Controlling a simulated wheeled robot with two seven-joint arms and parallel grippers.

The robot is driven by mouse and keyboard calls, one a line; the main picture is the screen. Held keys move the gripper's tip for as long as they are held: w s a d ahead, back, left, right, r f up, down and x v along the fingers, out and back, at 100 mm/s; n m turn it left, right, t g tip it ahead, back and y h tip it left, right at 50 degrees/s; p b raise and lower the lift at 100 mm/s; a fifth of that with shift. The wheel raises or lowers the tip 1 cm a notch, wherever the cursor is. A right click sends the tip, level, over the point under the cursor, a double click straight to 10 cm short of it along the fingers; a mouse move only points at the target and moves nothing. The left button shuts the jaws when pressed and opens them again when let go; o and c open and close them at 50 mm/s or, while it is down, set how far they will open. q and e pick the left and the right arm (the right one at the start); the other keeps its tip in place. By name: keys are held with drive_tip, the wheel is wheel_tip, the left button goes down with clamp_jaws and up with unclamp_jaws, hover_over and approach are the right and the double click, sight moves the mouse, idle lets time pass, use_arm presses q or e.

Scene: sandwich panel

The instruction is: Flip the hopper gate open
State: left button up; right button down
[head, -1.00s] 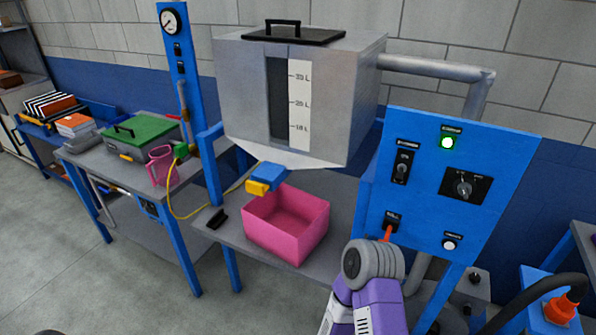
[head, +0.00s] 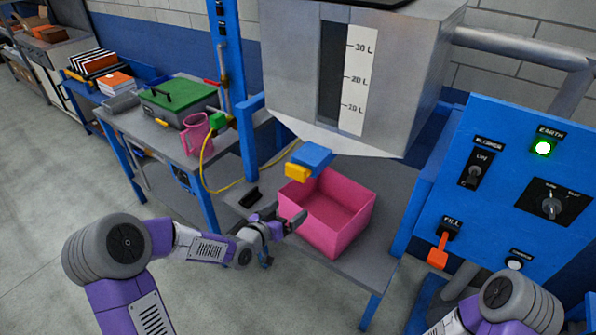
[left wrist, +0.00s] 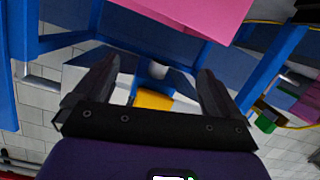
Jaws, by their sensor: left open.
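The hopper (head: 290,80) is a grey metal box with a litre scale on its front. Under its sloped bottom is a blue gate block (head: 313,156) with a yellow tab (head: 297,172). My left gripper (head: 287,228) is open and empty, below the gate and by the left side of the pink bin. In the left wrist view a yellow part (left wrist: 152,101), likely the tab, shows between the two spread fingers (left wrist: 155,80), apart from them. My right gripper is not in view; only part of that arm shows at the bottom right.
A pink open bin (head: 340,228) stands on the grey table under the hopper. A small black block (head: 249,196) lies left of it. A blue control panel (head: 500,205) with an orange fill lever (head: 438,252) stands right. A pink jug (head: 196,133) is on the left table.

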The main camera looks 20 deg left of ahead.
sight(294, 170)
use_arm(q)
wheel_tip(294, 170, up, 10)
drive_tip(key=w+a+f+m+t+h, duration=0.1)
drive_tip(key=w+a+m+t, duration=0.1)
drive_tip(key=t, duration=0.1)
drive_tip(key=b+x, duration=0.1)
drive_tip(key=x, duration=0.6)
drive_tip(key=shift+w+d+r, duration=0.1)
drive_tip(key=shift+r, duration=0.05)
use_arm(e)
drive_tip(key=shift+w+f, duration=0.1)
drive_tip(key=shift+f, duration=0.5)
